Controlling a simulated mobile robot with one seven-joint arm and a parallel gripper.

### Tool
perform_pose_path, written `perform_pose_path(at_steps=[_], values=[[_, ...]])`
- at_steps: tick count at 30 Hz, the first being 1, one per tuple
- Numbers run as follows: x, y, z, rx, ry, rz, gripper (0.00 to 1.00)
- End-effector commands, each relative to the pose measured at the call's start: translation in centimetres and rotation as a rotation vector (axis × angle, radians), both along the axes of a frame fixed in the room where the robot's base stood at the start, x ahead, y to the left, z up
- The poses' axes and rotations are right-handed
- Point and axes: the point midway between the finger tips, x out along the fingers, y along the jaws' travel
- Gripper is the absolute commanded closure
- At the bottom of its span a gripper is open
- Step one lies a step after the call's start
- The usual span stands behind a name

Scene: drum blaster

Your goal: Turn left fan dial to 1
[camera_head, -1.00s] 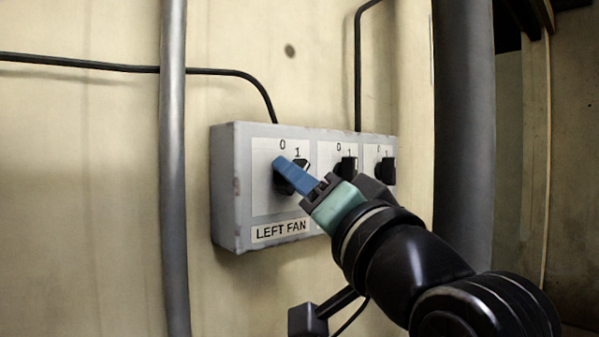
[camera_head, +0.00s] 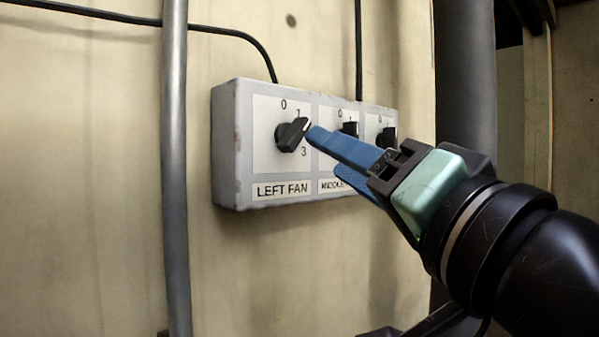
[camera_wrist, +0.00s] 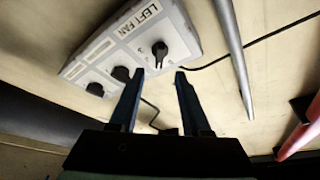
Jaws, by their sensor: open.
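The left fan dial (camera_head: 292,134) is a black knob on the grey switch box (camera_head: 228,140), above the "LEFT FAN" label. Its pointer tilts up and right, close to the mark 1. My gripper (camera_head: 318,140) has blue fingers and is open and empty. Its tips are just right of the dial in the head view and appear apart from it. The wrist view shows the two fingers (camera_wrist: 160,75) spread with nothing between them.
The middle dial (camera_head: 349,130) and right dial (camera_head: 386,136) sit on the same box, close to my fingers. A vertical grey pipe (camera_head: 174,200) stands left of the box, and a thick dark column (camera_head: 466,90) to the right. Black cables run above.

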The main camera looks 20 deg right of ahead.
Motion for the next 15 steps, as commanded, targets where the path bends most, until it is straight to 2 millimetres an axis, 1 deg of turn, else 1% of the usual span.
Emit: perform_pose_path(at_steps=[1,6,10,15], values=[[-1.0,-0.2,-0.7,-0.001,-0.004,-0.004,0.53],[-3.3,-0.3,-1.2,-0.001,-0.002,-0.001,0.53],[-4.0,-0.4,-1.3,0.000,-0.001,-0.002,0.53],[-4.2,-0.4,-1.2,0.000,0.001,-0.001,0.53]])
